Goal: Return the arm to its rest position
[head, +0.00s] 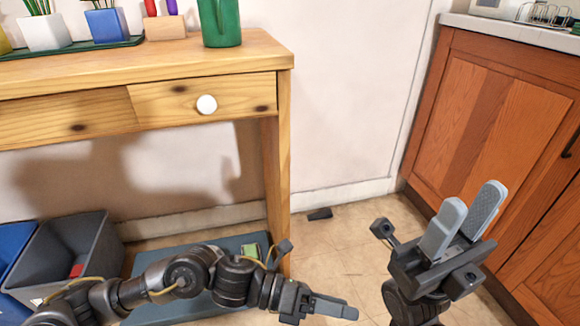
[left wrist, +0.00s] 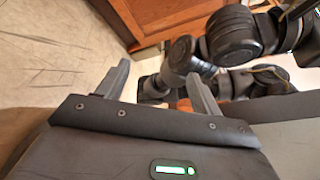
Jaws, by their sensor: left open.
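My left arm comes in from the lower left of the head view, low in front of the wooden table. Its gripper (head: 332,307) is at the bottom centre, pointing right, over the floor. In the left wrist view the fingers of this left gripper (left wrist: 157,70) stand apart with nothing between them. Dark arm links of mine show beyond them. My right gripper (head: 475,198) is at the lower right of the head view, pointing up. Its two grey fingers stand a little apart, with nothing seen between them.
The wooden table (head: 270,58) with a white-knobbed drawer (head: 190,101) stands behind my left arm. A green jug (head: 221,22) and plant pots are on top. Grey and blue bins (head: 62,262) stand lower left. Orange-brown cabinets (head: 490,95) stand right. Floor shows between the table and cabinets.

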